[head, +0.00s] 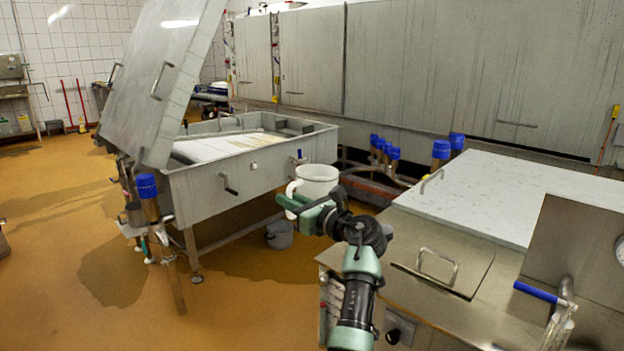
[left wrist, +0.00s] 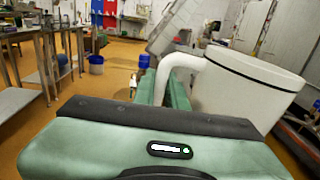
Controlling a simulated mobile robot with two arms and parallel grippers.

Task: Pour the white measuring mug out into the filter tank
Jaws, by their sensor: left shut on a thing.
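The white measuring mug (head: 320,176) is near the middle of the head view, held up in the air and roughly upright. Its inside is not clearly visible. My left gripper (head: 296,204) is shut on the mug's handle. In the left wrist view the mug (left wrist: 245,88) stands to the right of the green fingers (left wrist: 160,88), with its handle between them. The filter tank (head: 225,196) appears to be the steel basin with its lid (head: 155,75) raised, left of the mug. The mug looks short of the basin, beside its right front corner. My right gripper is not in view.
A steel cabinet with a pale top (head: 500,190) stands at right, close to my left arm. A grey bucket (head: 279,235) is on the floor below the mug. Blue-capped pipes (head: 440,150) rise behind. The left wrist view shows a blue bucket (left wrist: 96,65).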

